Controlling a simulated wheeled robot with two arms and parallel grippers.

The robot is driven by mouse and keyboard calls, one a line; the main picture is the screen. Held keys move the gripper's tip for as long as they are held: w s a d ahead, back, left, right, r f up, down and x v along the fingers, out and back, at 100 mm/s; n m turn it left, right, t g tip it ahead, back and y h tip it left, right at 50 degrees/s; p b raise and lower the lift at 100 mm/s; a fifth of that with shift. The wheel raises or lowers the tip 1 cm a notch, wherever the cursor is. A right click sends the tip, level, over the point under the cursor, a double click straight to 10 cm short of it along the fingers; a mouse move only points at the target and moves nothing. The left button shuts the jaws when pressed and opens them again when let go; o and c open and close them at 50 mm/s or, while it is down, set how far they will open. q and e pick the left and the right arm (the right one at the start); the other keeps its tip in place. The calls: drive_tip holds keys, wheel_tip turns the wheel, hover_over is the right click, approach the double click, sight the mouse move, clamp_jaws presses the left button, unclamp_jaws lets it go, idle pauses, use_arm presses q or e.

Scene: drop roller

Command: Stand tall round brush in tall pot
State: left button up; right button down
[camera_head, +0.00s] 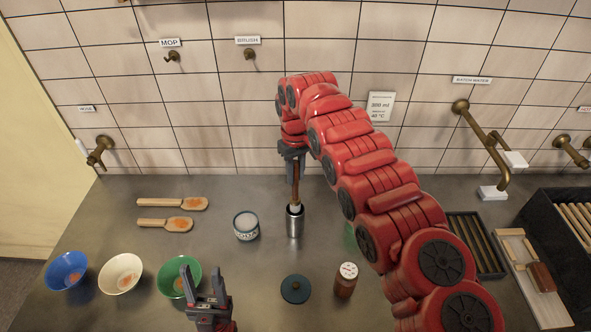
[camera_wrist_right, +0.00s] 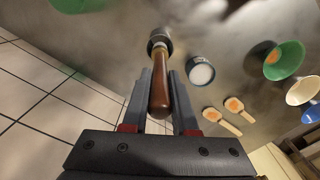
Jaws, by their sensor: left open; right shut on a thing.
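The tall pot (camera_head: 295,222) is a silver metal cylinder standing on the grey counter. The tall round brush (camera_head: 296,190) has a brown wooden handle and stands upright, its lower end at the pot's mouth and partly hidden inside. My right gripper (camera_head: 293,153) is above the pot, shut on the upper handle. In the right wrist view the brown handle (camera_wrist_right: 160,92) lies between the two fingers of my right gripper (camera_wrist_right: 160,75), and the pot (camera_wrist_right: 160,38) is at its far end. My left gripper (camera_head: 207,290) is open and empty at the front of the counter.
Blue (camera_head: 68,271), white (camera_head: 121,273) and green (camera_head: 179,277) bowls and two wooden scoops (camera_head: 172,204) lie further left. A dark round lid (camera_head: 295,289) and a brown bottle (camera_head: 346,280) are in front.

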sight(296, 199)
drive_tip(key=shift+f+b, duration=2.75)
drive_tip(key=shift+f, duration=2.4)
unclamp_jaws()
drive_tip(key=shift+r, duration=0.1)
drive_tip(key=shift+r, duration=3.45)
